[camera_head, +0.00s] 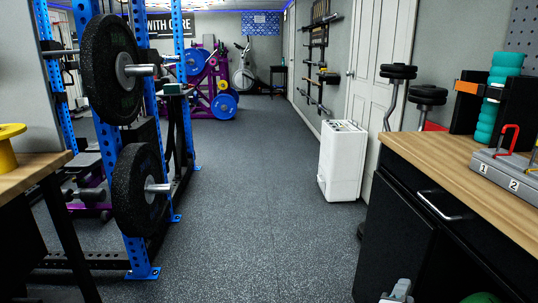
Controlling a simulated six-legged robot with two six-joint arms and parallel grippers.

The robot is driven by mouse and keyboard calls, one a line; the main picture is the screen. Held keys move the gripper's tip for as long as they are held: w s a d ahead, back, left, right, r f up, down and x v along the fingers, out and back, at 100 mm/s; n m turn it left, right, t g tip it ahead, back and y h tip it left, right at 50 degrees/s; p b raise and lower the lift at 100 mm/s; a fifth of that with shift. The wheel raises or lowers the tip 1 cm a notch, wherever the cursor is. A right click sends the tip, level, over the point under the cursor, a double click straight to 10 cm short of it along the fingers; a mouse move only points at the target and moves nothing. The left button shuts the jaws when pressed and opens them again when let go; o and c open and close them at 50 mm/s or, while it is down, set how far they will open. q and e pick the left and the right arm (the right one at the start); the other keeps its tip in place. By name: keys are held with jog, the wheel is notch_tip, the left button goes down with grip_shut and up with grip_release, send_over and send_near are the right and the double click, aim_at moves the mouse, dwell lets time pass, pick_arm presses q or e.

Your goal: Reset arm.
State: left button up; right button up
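My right gripper (399,290) shows as a small pale grey piece at the bottom edge, in front of the black cabinet. Most of it is cut off by the frame, so I cannot tell whether its fingers are open or shut, or whether it holds anything. My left gripper is not in view.
A wood-topped black cabinet (428,168) stands close on the right, bearing a numbered grey stand (500,175). A blue rack (136,240) with black plates and a wooden table (28,178) stand left. A white box unit (341,160) stands by the door. The middle floor is clear.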

jog(key=s+a+f+n+g+y, duration=0.2)
jog(key=s+a+f+n+y, duration=0.1)
jog(key=f, duration=0.5)
jog(key=s+a+f+n+g+y, duration=0.1)
jog(key=s+a+f+n+y, duration=0.25)
jog(key=f, duration=0.55)
jog(key=s+a+f+n+g+y, duration=0.2)
jog(key=a+f+n+y, duration=0.1)
jog(key=f, duration=0.5)
jog(key=s+a+f+n+g+y, duration=0.3)
jog(key=s+a+n+g, duration=0.15)
jog(key=s, duration=0.35)
jog(key=s+a+f+n+g+y, duration=0.3)
jog(key=s+a+n, duration=0.3)
jog(key=s, duration=0.3)
notch_tip(320, 180, up, 30)
jog(key=p, duration=3)
jog(key=shift+r, duration=0.15)
jog(key=shift+a, duration=0.1)
jog(key=shift+s+d+m, duration=0.1)
jog(key=shift+d+m, duration=0.1)
jog(key=shift+m, duration=0.1)
